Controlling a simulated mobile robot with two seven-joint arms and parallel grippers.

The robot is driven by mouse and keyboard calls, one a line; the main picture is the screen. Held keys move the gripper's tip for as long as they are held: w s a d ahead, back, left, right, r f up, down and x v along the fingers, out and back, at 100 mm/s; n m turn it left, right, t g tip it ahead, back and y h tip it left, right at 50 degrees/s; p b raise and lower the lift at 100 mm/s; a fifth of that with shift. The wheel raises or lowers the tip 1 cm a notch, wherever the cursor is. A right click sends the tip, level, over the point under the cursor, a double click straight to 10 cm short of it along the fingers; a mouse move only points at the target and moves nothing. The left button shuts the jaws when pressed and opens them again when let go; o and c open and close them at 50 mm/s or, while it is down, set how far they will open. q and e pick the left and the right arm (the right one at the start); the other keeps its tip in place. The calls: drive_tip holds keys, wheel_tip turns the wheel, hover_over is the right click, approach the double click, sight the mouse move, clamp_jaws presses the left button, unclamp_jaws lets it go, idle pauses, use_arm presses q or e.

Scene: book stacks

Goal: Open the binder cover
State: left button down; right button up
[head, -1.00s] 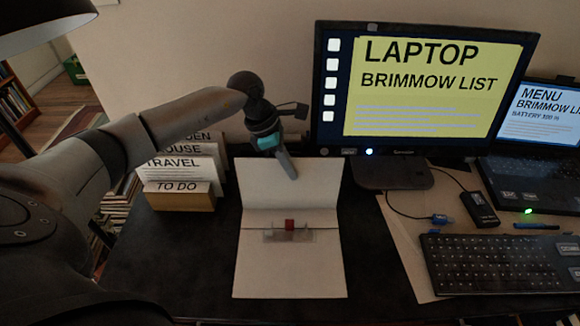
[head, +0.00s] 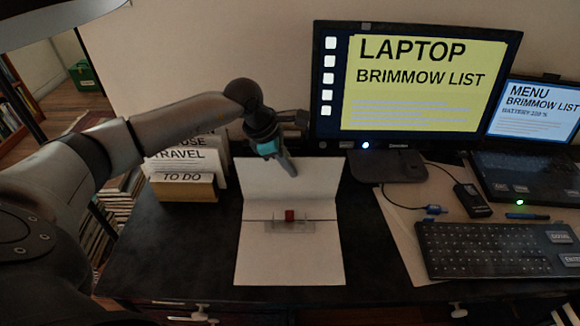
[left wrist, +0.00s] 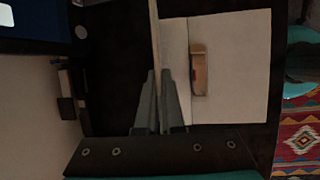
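The binder (head: 290,268) lies on the dark desk with its pale cover (head: 255,180) raised and leaning back toward the wall. A clear strip with a red piece (head: 289,216) sits across the pages near the fold. My left gripper (head: 288,165) is at the cover's far edge, one finger in front of it. In the left wrist view the cover (left wrist: 155,35) is nearly edge-on and runs between the two close-set fingertips (left wrist: 159,75), which look shut on it. The pages (left wrist: 235,70) lie to the right there. My right gripper is not in view.
A card holder (head: 183,190) stands left of the binder, close under my left arm. A monitor (head: 420,85) stands behind right, with a laptop (head: 540,125) and a keyboard (head: 490,249) at right. The desk in front of the holder is clear.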

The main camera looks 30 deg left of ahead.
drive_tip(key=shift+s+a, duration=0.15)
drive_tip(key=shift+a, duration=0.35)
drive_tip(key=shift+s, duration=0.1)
use_arm(q)
drive_tip(key=c, duration=1)
unclamp_jaws()
drive_tip(key=shift+c, duration=0.2)
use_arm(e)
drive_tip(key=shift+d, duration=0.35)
use_arm(q)
drive_tip(key=p+v, duration=0.1)
drive_tip(key=v, duration=1.4)
drive_tip(key=shift+s, duration=0.2)
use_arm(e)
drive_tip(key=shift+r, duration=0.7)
use_arm(q)
drive_tip(key=shift+r, duration=0.1)
